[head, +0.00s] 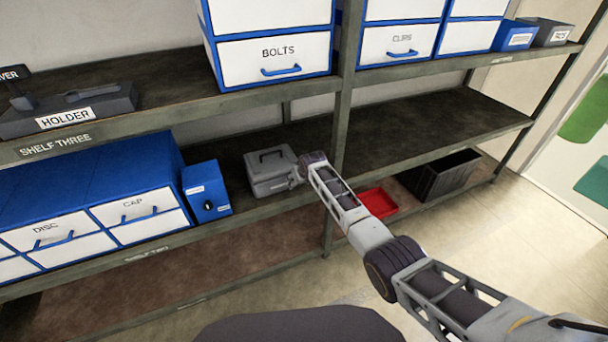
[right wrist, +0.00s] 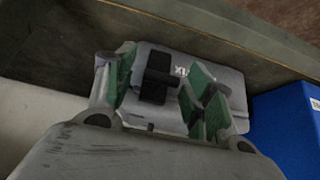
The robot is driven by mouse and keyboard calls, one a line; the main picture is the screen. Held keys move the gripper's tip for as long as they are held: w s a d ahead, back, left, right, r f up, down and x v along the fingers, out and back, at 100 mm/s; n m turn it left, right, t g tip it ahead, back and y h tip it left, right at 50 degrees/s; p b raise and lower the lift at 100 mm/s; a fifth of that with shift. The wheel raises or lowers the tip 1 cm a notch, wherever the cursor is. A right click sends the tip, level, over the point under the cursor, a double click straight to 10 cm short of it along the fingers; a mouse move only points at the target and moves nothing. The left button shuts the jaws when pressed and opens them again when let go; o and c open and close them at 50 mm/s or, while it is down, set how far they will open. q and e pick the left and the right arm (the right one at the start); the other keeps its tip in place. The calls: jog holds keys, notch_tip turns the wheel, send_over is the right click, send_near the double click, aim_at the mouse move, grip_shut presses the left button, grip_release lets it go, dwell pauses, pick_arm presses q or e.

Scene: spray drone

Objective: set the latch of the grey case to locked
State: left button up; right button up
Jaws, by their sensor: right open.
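The grey case (head: 264,167), with a handle on its lid, sits on the middle shelf beside the upright post. My right gripper (head: 294,180) is at the case's front right side, partly hidden by its own arm. In the right wrist view the case (right wrist: 225,78) fills the middle, with a black latch (right wrist: 157,76) on its face. My open right gripper (right wrist: 163,88) has its green-padded fingers on either side of the latch. I cannot tell whether either pad touches it, nor which setting the latch is in. My left gripper is in neither view.
A blue box with a black knob (head: 207,190) stands left of the case, near blue-and-white drawers (head: 60,240). The shelf post (head: 341,120) rises just right of the case. A red tray (head: 378,203) and dark crate (head: 447,175) lie lower right.

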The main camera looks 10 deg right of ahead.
jog(key=v, duration=1.1)
jog(key=shift+s, duration=0.15)
dwell(0.7)
jog(key=shift+r, duration=0.15)
dwell(0.5)
